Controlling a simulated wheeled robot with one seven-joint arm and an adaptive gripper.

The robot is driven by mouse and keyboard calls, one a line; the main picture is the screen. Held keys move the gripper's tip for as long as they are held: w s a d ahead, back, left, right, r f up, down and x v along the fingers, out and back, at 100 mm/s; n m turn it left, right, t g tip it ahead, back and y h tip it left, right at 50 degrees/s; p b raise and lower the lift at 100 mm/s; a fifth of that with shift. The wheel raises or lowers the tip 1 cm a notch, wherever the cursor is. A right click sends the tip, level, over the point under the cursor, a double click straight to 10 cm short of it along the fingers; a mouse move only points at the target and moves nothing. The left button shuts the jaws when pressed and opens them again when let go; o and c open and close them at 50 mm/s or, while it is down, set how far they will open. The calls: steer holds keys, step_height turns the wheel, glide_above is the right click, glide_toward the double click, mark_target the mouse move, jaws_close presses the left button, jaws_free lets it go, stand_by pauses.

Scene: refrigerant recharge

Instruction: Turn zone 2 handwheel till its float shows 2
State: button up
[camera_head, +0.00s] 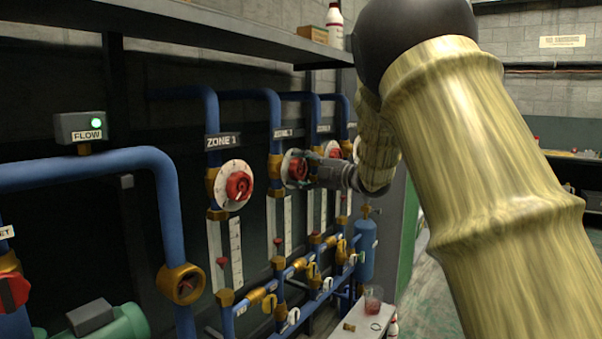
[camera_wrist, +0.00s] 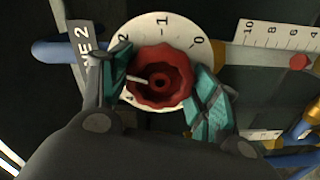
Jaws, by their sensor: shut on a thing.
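The zone 2 handwheel (camera_wrist: 158,68) is a red lobed knob on a white numbered dial (camera_wrist: 163,24). It also shows in the head view (camera_head: 296,169), partly hidden by my gripper. My gripper (camera_wrist: 161,84) is shut on the wheel, with teal finger pads on both sides of it. The wheel's white mark points left in the wrist view, between the 2 and the 4. To the right, a red float (camera_wrist: 299,62) stands beside a scale (camera_wrist: 280,36), roughly between 4 and 6. In the head view, the zone 2 float (camera_head: 278,241) is small and its reading cannot be told.
The zone 1 handwheel (camera_head: 238,186) is close on the left, with further wheels and pipes beyond on the right. A shelf (camera_head: 190,40) runs above. A blue cylinder (camera_head: 366,250) stands at the right.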

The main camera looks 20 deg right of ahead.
steer(key=shift+d, duration=0.15)
steer(key=o, duration=1)
steer(key=shift+d, duration=0.1)
steer(key=shift+a, duration=0.2)
steer(key=shift+s+d, duration=0.45)
steer(key=shift+d, duration=0.05)
steer(key=v, duration=1)
steer(key=shift+s+d, duration=0.2)
steer(key=shift+s, duration=0.1)
